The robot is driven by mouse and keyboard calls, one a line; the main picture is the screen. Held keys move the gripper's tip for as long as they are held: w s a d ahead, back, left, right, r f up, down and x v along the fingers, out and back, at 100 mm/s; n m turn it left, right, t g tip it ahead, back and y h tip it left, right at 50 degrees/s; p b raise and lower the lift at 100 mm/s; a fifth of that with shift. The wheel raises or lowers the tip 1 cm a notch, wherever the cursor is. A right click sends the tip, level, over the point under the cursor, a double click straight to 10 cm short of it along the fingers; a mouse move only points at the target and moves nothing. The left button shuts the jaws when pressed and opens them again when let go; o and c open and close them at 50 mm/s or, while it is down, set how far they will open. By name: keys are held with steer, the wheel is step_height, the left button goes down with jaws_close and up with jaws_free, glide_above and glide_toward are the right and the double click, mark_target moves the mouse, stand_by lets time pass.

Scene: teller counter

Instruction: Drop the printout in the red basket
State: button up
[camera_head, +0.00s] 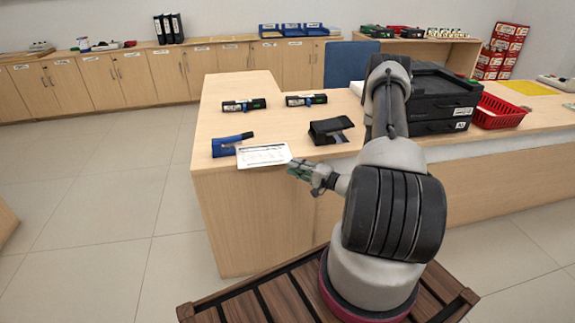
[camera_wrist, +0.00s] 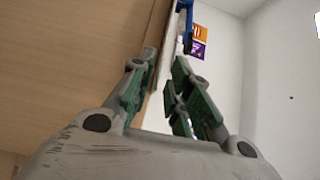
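The printout (camera_head: 263,156), a white sheet with faint print, lies on the counter at its front left edge. My gripper (camera_head: 303,171) is just right of it, in front of the counter edge and close to the sheet's right end. In the wrist view, my gripper (camera_wrist: 160,95) has its green-padded fingers apart, with a pale strip between them that looks like the printout (camera_wrist: 156,112) seen nearly edge-on. I cannot tell whether a finger touches it. The red basket (camera_head: 498,112) stands on the counter at the right, beside the black trays, and my arm is left of it.
A blue stapler-like object (camera_head: 231,144) lies just behind the printout. A black holder (camera_head: 330,130) and two dark small items (camera_head: 243,105) (camera_head: 306,100) lie farther back. Black stacked trays (camera_head: 440,98) stand between my arm and the basket.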

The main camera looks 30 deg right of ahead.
mark_target(289, 159)
steer(key=shift+x, duration=1.55)
steer(key=shift+c, duration=0.3)
jaws_close()
steer(key=shift+r, duration=1.3)
steer(key=s+d+r, duration=0.2)
steer(key=s+d, duration=0.1)
steer(key=s, duration=0.3)
steer(key=s+d+r, duration=0.3)
steer(key=s, duration=0.3)
steer(key=shift+s+d, duration=0.15)
steer(key=shift+d, duration=0.25)
